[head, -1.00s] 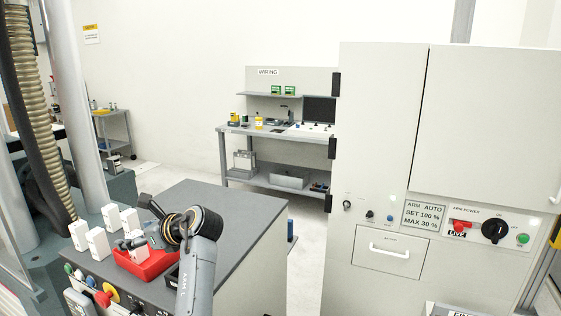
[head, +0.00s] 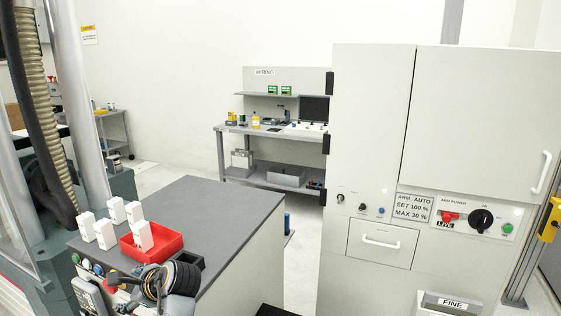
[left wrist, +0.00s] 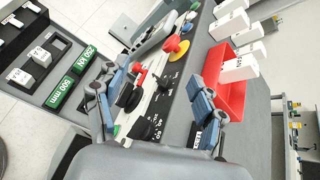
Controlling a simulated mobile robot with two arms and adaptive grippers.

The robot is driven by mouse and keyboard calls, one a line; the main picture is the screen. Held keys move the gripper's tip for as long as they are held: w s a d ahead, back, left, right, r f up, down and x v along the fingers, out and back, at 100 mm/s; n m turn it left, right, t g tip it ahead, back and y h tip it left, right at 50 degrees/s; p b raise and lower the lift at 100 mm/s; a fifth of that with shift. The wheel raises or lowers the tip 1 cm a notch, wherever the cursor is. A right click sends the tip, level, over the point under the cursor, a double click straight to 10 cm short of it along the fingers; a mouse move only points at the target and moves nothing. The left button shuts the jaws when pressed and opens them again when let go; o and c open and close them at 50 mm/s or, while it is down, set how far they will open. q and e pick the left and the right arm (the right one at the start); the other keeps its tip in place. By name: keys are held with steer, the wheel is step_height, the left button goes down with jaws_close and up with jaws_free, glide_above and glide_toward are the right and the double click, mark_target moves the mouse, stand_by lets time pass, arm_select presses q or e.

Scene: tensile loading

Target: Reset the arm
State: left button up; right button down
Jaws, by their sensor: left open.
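My left gripper (head: 122,287) is at the lower left of the head view, low by the front of the grey console (head: 225,215). In the left wrist view its fingers (left wrist: 155,98) are spread with console knobs showing between them; it holds nothing. The arm cabinet (head: 370,120) stands at the right. Its display (head: 413,208) reads ARM AUTO, SET 100 %, MAX 30 %. Under ARM POWER are a red switch (head: 449,218) above a LIVE label, a black rotary knob (head: 481,219) and a green button (head: 507,228). My right gripper is out of view.
A red tray (head: 172,247) and several white blocks (head: 104,234) are on the console. A red mushroom button (left wrist: 183,53) and black knobs (left wrist: 130,97) sit on its front panel. A wiring bench (head: 270,135) stands behind. The console's grey top is largely clear.

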arm_select(q)
steer(key=s+d+f+n+h, duration=0.2)
steer(key=s+f+n, duration=0.2)
steer(key=s+f, duration=0.35)
steer(key=s+d+f+n+h, duration=0.2)
steer(key=s+f+n+h, duration=0.15)
steer(key=s+f, duration=0.4)
steer(key=s+d+f+n+g+h, duration=0.15)
steer(key=s+d+n, duration=0.3)
steer(key=s, duration=0.55)
steer(key=s+d+n+h, duration=0.3)
steer(key=s+d, duration=0.3)
steer(key=s, duration=0.3)
step_height(320, 180, down, 27)
steer(key=s+g+b, duration=0.1)
steer(key=b, duration=0.1)
steer(key=s+a+f+g+b, duration=0.1)
steer(key=s+a+f+b, duration=0.1)
steer(key=s+f, duration=1.5)
step_height(320, 180, down, 2)
steer(key=shift+s+a+f, duration=0.25)
steer(key=shift+a, duration=0.1)
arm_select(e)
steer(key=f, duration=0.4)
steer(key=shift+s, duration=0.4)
arm_select(q)
steer(key=shift+g, duration=0.25)
